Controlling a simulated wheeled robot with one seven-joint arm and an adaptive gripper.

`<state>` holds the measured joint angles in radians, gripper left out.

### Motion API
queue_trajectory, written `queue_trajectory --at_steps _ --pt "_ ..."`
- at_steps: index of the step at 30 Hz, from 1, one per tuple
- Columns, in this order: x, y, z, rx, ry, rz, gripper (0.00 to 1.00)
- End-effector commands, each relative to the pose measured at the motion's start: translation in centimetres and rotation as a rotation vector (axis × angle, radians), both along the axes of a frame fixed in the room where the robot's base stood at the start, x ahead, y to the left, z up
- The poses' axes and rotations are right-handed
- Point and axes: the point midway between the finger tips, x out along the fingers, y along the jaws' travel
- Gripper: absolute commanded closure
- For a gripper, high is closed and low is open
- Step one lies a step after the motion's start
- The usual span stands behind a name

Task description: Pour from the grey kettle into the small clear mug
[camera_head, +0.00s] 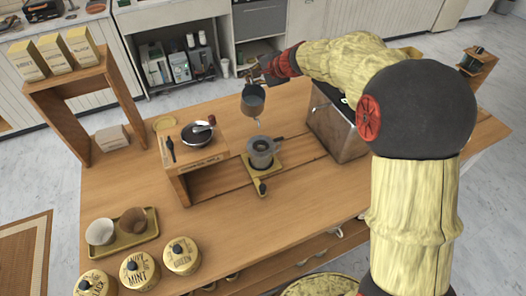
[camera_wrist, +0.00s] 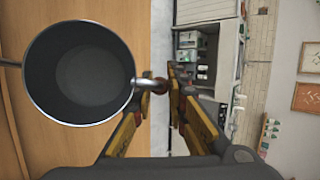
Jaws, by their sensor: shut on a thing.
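The grey kettle (camera_head: 253,104) hangs in the air over the wooden table in the head view. My gripper (camera_head: 268,76) is shut on its handle from behind. In the wrist view the kettle (camera_wrist: 78,72) is at the left, its round open top facing the camera and its inside dark grey. The handle runs between the fingertips of my gripper (camera_wrist: 160,86). A small greyish vessel (camera_head: 262,150), which looks like the clear mug, stands below the kettle on a yellow board. A small pale bit shows just under the kettle; I cannot tell whether it is liquid or the spout.
A wooden stand (camera_head: 197,158) with a dark bowl is left of the mug. A metal-fronted box (camera_head: 338,128) stands to the right. A yellow tray with two cups (camera_head: 101,232) and several round tins (camera_head: 140,271) are at the front left. A wooden shelf (camera_head: 75,75) carries boxes.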

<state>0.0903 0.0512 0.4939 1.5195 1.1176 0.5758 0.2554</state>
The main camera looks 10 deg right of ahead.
Motion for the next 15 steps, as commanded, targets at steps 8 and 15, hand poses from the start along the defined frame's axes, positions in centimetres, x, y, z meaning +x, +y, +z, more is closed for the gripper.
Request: queue_trajectory --at_steps 8,15 --pt "0.09 0.01 -0.24 0.000 0.027 0.001 1.00" --pt "0.09 0.00 -0.74 0.000 0.052 0.001 1.00"
